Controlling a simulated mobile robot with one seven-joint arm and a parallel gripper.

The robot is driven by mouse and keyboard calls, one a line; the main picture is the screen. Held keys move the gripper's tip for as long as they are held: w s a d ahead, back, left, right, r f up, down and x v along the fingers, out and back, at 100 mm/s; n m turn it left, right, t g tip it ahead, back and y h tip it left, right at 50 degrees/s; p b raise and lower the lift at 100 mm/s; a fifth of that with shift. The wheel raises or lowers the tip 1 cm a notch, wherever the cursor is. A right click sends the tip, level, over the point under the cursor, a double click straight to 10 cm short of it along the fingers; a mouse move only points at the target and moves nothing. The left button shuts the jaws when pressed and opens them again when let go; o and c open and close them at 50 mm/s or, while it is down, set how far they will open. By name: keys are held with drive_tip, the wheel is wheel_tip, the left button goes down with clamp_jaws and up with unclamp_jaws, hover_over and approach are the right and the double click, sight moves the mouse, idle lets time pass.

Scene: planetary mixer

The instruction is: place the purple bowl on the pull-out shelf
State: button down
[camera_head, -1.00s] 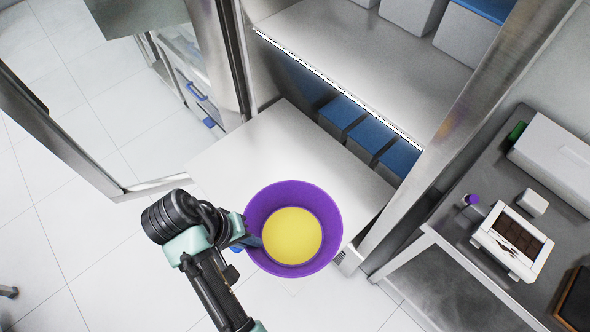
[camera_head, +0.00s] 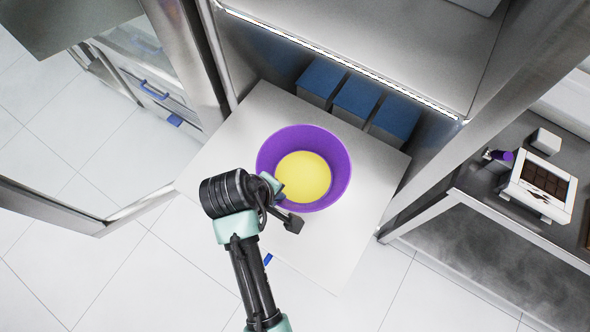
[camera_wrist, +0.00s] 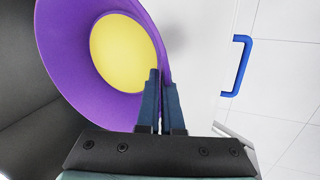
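The purple bowl (camera_head: 340,180), with a yellow filling (camera_head: 303,177), is upright over the white pull-out shelf (camera_head: 235,150) in the head view. I cannot tell whether its base touches the shelf. My gripper (camera_head: 278,190) is at the bowl's lower-left side in the head view. In the wrist view, the two blue fingers of my gripper (camera_wrist: 161,100) are close together with the rim of the bowl (camera_wrist: 75,70) between them. The shelf (camera_wrist: 195,50) also shows there, with a blue handle (camera_wrist: 237,66).
Blue-lidded containers (camera_head: 357,97) stand in the cabinet behind the shelf. The metal cabinet shelf (camera_head: 370,45) is above them. A glass door (camera_head: 60,200) stands open at left. A grey side table (camera_head: 480,175) with a chocolate box (camera_head: 540,187) is at right.

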drive_tip(key=f+n, duration=0.2)
drive_tip(key=f, duration=0.2)
drive_tip(key=a+f+n+y+b, duration=0.1)
drive_tip(key=f, duration=0.3)
drive_tip(key=a+f+n+t+b, duration=0.1)
drive_tip(key=f+n, duration=0.1)
drive_tip(key=f, duration=0.2)
drive_tip(key=shift+s+n+y, duration=0.2)
drive_tip(key=shift+n+y, duration=0.1)
drive_tip(key=shift+y, duration=0.1)
drive_tip(key=shift+f, duration=0.1)
drive_tip(key=c, duration=1.1)
unclamp_jaws()
drive_tip(key=shift+f, duration=0.1)
